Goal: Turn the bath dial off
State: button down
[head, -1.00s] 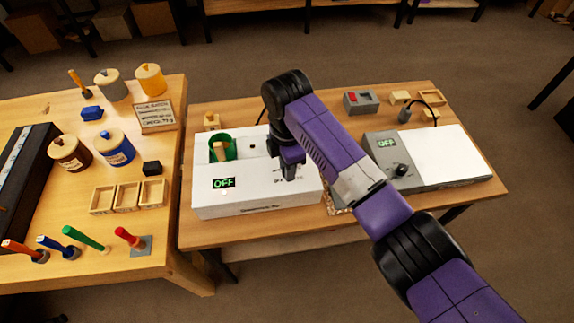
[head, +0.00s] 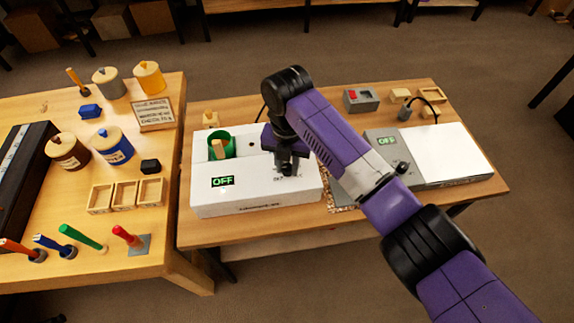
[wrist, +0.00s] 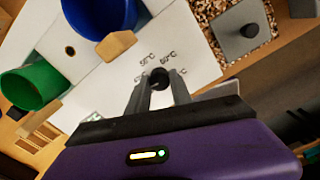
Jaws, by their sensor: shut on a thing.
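The bath (head: 240,200) is a white box on the right-hand bench, and its green display (head: 222,181) reads OFF. My gripper (head: 288,170) points down at the right part of the bath's top. In the wrist view the black dial (wrist: 159,75) sits between my fingertips (wrist: 158,90), with printed temperature marks around it. My gripper is shut on the dial. The fingers hide part of the marks, so I cannot read the dial's pointer.
A green pot (head: 228,140) sits in the bath, and a blue pot (wrist: 100,15) is close to my fingers. A second device with an OFF display (head: 386,141) and a knob (head: 402,168) stands to the right. Jars (head: 113,147) and brushes stand on the left bench.

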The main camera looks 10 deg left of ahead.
aim_at(288, 167)
jog(key=n+b, duration=0.1)
jog(key=n, duration=0.3)
jog(key=shift+n+b, duration=0.55)
jog(key=shift+n, duration=1.15)
jog(key=c, duration=1.1)
grip_release()
jog(key=shift+c, duration=0.2)
jog(key=shift+r+b, duration=0.55)
jog(key=shift+r, duration=3.4)
